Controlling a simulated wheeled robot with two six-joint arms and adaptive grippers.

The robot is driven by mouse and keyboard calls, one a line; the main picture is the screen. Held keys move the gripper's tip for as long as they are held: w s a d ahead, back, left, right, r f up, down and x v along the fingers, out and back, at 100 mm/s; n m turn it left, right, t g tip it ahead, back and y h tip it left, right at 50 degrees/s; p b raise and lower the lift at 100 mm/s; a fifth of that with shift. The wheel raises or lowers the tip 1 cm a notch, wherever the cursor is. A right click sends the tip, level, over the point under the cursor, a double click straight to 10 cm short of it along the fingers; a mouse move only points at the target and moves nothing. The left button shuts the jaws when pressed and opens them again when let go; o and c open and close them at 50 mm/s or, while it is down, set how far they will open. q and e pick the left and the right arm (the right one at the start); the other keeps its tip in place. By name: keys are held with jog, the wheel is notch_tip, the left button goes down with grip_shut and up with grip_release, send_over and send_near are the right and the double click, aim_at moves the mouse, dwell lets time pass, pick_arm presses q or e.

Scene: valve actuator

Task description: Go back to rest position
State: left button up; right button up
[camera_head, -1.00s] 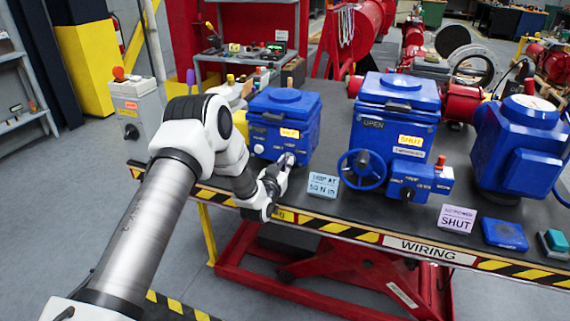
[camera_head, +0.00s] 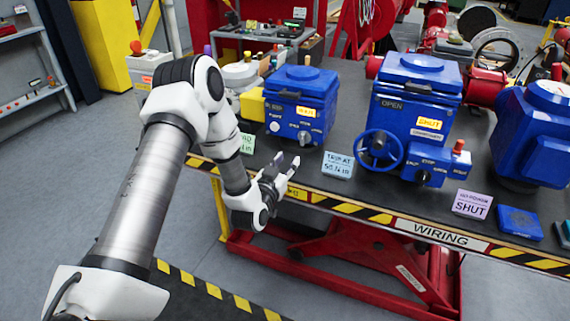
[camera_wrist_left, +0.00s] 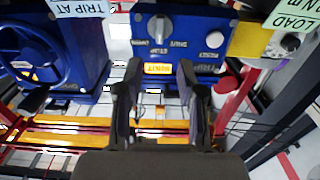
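My left gripper (camera_head: 287,167) is open and empty in the head view, just in front of the small blue actuator box (camera_head: 301,99) at the bench's front edge. In the left wrist view its two fingers (camera_wrist_left: 159,90) stand apart with nothing between them. Beyond them the box face shows a grey knob (camera_wrist_left: 159,28), a white button (camera_wrist_left: 215,40) and a lit orange display (camera_wrist_left: 158,68). The fingers do not touch the knob in the head view. My right gripper is in neither view.
A larger blue actuator (camera_head: 420,90) with a blue handwheel (camera_head: 379,150) stands to the right. A tag (camera_head: 338,165) lies near the bench edge, and a green tag (camera_head: 247,143) is beside my left arm. The striped bench edge (camera_head: 370,212) runs below the gripper. Floor in front is clear.

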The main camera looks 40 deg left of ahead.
pick_arm(q)
jog(key=shift+s+d, duration=0.15)
jog(key=shift+s, duration=0.45)
jog(key=s+d+f+m+g+h, duration=0.2)
jog(key=s+d+f+g, duration=0.2)
jog(key=s+d+f, duration=0.5)
jog(key=s+d+f+m+g+h, duration=0.2)
jog(key=s+d+f+g+h, duration=0.25)
jog(key=f, duration=0.65)
jog(key=s+d+f+g+y, duration=0.1)
jog(key=s+g, duration=0.3)
jog(key=s, duration=0.6)
jog(key=s+d+f+n+g+y, duration=0.1)
jog(key=s+f+g, duration=0.3)
jog(key=s, duration=0.6)
jog(key=shift+s+d+n+g, duration=0.3)
jog(key=shift+s+d+g, duration=0.1)
jog(key=shift+d+g, duration=0.25)
